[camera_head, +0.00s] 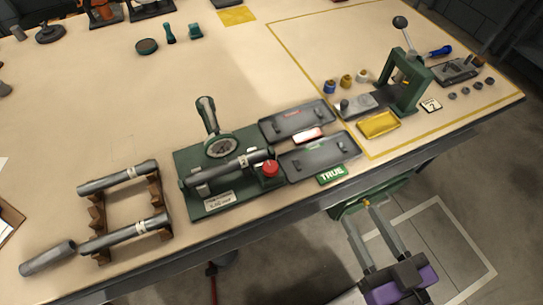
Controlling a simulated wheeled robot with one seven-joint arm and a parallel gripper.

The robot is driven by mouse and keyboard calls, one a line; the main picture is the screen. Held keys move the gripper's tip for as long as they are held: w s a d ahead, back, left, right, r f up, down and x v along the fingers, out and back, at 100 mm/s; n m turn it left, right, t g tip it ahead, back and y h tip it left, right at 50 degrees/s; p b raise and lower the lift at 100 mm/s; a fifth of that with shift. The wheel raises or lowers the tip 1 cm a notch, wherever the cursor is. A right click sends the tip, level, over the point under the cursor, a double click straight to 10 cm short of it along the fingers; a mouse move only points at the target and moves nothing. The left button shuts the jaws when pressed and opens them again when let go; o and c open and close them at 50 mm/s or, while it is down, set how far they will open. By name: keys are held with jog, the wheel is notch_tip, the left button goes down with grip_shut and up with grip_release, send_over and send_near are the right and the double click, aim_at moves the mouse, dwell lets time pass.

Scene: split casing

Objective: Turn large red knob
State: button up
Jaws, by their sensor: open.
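The large red knob (270,168) sits at the right front corner of a green fixture (188,165) on the workbench. The fixture also bears a round dial with an upright lever (208,115) and a grey metal cylinder (222,173) lying across it. My gripper (360,213) is at the lower right, in front of the bench's front edge. Its two fingers are apart with nothing visible between them. It is right of the knob and well apart from it.
A wooden rack (98,215) with metal cylinders stands left. A green press (405,85) stands at right. The bench's back middle is mostly clear.

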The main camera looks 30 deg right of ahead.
jog(key=w+d+f+g+p, duration=0.1)
jog(key=w+d+p, duration=0.1)
jog(key=w, duration=0.3)
jog(key=w+d+f+g+p, duration=0.1)
jog(key=w+d+p, duration=0.2)
jog(key=w, duration=0.3)
jog(key=w+d+f+g+y+p, duration=0.1)
jog(key=w+d+p, duration=0.2)
jog(key=w+d, duration=0.1)
jog(key=shift+w+f, duration=0.1)
jog(key=shift+w, duration=0.55)
jog(key=w+a+n+y+p, duration=0.1)
jog(key=w+a+n+y, duration=0.2)
jog(key=y, duration=0.1)
jog(key=n+g+y, duration=0.3)
jog(key=n+y, duration=0.3)
jog(key=n, duration=0.2)
send_near(274, 168)
jog(key=w, duration=0.1)
jog(key=shift+p+x, duration=0.95)
jog(key=shift+x, duration=3.4)
jog(key=shift+s+a, duration=0.15)
jog(key=shift+s, duration=0.05)
jog(key=shift+f+m, duration=0.1)
jog(key=shift+m, duration=0.2)
grip_shut()
